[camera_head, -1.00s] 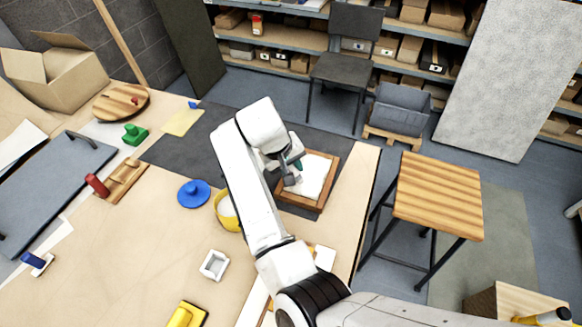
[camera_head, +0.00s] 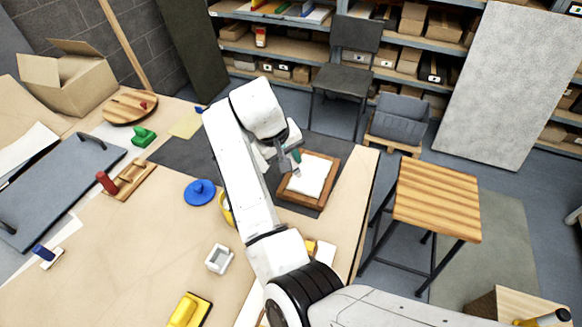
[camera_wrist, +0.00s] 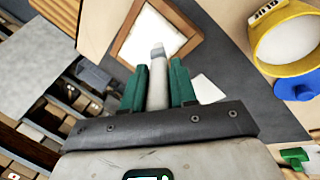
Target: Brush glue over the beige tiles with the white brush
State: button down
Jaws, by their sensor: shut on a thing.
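My gripper (camera_wrist: 156,78) has green fingers and is shut on the white brush (camera_wrist: 158,88). The brush points out between the fingers toward the wooden frame (camera_wrist: 122,40). In the head view my gripper (camera_head: 292,158) is at the upper left of the wooden frame (camera_head: 318,207). The white surface (camera_head: 309,178) inside the frame also shows in the wrist view (camera_wrist: 143,38). I cannot make out single beige tiles on it, nor whether the brush tip touches it. The yellow glue pot (camera_wrist: 290,40) holds white glue; in the head view my arm mostly hides it.
The blue lid (camera_head: 199,192) lies left of the pot. A white square dish (camera_head: 219,259) and a yellow tool (camera_head: 188,311) are nearer me. The table's right edge is close to the frame, with a wooden stool (camera_head: 437,200) beyond it.

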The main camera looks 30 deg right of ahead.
jog(key=shift+r, duration=1)
jog(key=shift+d, duration=0.1)
